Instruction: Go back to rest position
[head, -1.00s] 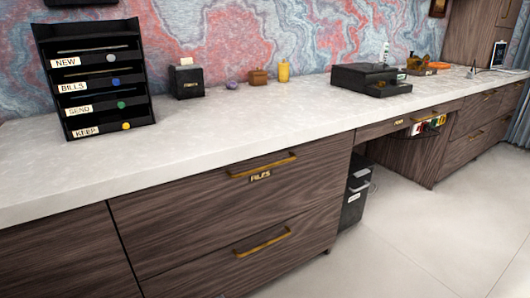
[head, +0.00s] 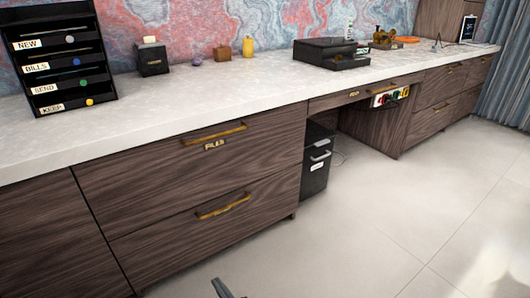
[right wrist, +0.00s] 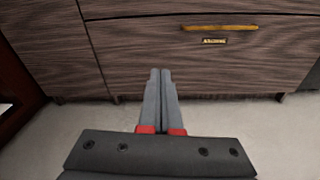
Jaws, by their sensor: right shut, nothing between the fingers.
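My right gripper (head: 222,288) shows only as a small grey tip at the bottom edge of the head view, over the floor. In the right wrist view my right gripper (right wrist: 160,72) has its two grey fingers together with nothing between them. It points toward the dark wooden drawer fronts (right wrist: 135,45), and nothing is touching it that I can see. My left gripper is in neither view.
The long desk (head: 200,95) carries a black letter rack (head: 62,60), small pots and a black box (head: 325,50). Its drawers (head: 240,165) are closed. The pale floor (head: 390,215) is clear to the right.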

